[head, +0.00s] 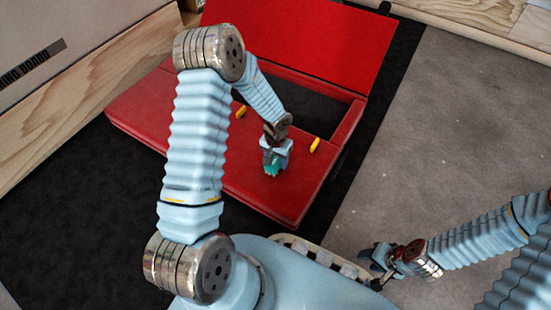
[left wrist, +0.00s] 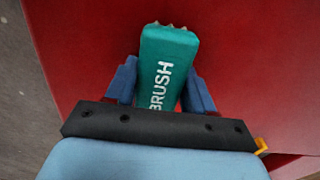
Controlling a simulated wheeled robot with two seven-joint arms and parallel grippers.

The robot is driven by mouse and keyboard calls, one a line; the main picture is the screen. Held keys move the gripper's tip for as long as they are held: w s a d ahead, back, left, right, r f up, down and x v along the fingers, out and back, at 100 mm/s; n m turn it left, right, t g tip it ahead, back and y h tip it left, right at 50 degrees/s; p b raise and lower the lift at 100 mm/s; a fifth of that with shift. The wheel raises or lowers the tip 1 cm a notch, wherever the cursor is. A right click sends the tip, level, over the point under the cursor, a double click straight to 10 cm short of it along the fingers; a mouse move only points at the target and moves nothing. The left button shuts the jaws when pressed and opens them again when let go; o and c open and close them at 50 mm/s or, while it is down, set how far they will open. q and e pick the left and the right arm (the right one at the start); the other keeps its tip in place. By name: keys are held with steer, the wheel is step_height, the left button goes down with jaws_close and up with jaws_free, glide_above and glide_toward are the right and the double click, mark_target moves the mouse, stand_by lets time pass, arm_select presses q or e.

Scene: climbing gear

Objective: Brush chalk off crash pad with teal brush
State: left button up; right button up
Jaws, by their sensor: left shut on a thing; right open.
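The teal brush (left wrist: 165,70), marked "BRUSH", is held between the blue fingers of my left gripper (left wrist: 160,90). In the head view my left gripper (head: 274,160) is over the near part of the red crash pad (head: 150,115), with a bit of teal brush (head: 271,170) showing below it. I cannot tell whether the brush touches the pad. No chalk is clearly visible on the pad; the arm hides part of it. My right gripper (head: 378,262) is open and empty, low at the right over the floor, off the pad.
A raised red panel (head: 310,35) stands behind. A black mat (head: 70,220) lies under the pad. A wooden board wall (head: 60,110) is at left; bare grey floor (head: 440,140) is at right.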

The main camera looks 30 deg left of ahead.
arm_select(q)
step_height(320, 180, up, 3)
steer(key=shift+w+a+f, duration=0.1)
steer(key=shift+a, duration=0.05)
steer(key=shift+r+p, duration=2.05)
steer(key=shift+r, duration=0.65)
arm_select(e)
steer(key=r, duration=0.3)
steer(key=s+r, duration=0.1)
steer(key=shift+a+r, duration=0.25)
steer(key=shift+r, duration=0.1)
steer(key=shift+s, duration=0.1)
